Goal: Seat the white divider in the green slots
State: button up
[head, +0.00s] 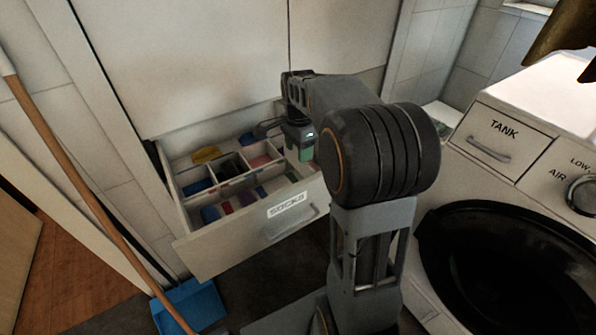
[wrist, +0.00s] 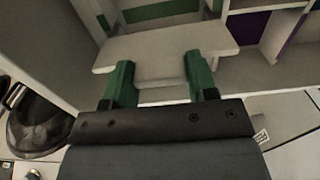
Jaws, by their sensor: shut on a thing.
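The white divider (wrist: 166,42) lies across the upper middle of the wrist view as a pale panel with projecting ends. My gripper (wrist: 157,65) is shut on its near edge, with one green finger at each side. In the head view my gripper (head: 304,152) is at the right part of the open drawer; the divider cannot be made out there.
The open drawer (head: 245,238), labelled SOCKS, holds several coloured items between pale partitions. A broom (head: 85,190) leans at the left above a blue dustpan (head: 190,305). A white machine with a round dark door (head: 505,265) stands close on the right.

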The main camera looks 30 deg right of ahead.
aim_at(299, 171)
jog(key=shift+f+b, duration=0.8)
jog(key=shift+f, duration=2.25)
jog(key=shift+f, duration=0.15)
jog(key=o, duration=0.9)
notch_tip(299, 171, up, 12)
jog(key=p, duration=0.3)
jog(key=shift+r, duration=0.2)
